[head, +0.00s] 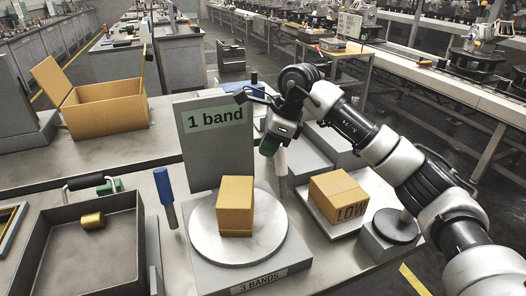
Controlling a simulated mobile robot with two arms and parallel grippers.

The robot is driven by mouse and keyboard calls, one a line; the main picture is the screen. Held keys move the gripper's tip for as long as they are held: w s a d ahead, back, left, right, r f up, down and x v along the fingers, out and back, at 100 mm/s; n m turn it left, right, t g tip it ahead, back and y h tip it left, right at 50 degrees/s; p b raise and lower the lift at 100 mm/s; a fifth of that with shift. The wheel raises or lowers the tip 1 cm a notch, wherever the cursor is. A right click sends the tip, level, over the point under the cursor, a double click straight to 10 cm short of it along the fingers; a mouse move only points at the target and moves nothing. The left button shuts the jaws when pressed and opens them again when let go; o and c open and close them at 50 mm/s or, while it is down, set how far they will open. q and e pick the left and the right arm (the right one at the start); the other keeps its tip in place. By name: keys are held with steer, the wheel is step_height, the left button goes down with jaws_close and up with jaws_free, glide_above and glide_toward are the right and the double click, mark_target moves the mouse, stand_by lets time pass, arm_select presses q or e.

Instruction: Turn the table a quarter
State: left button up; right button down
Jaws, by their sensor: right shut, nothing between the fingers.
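A round metal turntable (264,247) sits on a grey base labelled "3 BANDS" (261,280). A tan box (235,203) stands upright near the middle of the turntable, with a thin band-like line low around it. A grey panel with a "1 band" sign (214,117) stands behind it. My right gripper (279,160) comes in from the right and is shut and empty, pointing down behind and to the right of the turntable, apart from the box. Its fingers are partly hard to make out. My left gripper is not in view.
A tan box marked "LOW" (339,190) sits on a plate at the right, near a round-topped block (395,227). A dark tray (43,258) holding a brass cylinder (92,221) and a blue-handled tool (163,184) are at left. An open carton (106,107) stands behind.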

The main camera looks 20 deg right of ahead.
glide_above(256, 192)
step_height(256, 192, down, 7)
steer(key=shift+f+p, duration=0.2)
steer(key=shift+p, duration=0.15)
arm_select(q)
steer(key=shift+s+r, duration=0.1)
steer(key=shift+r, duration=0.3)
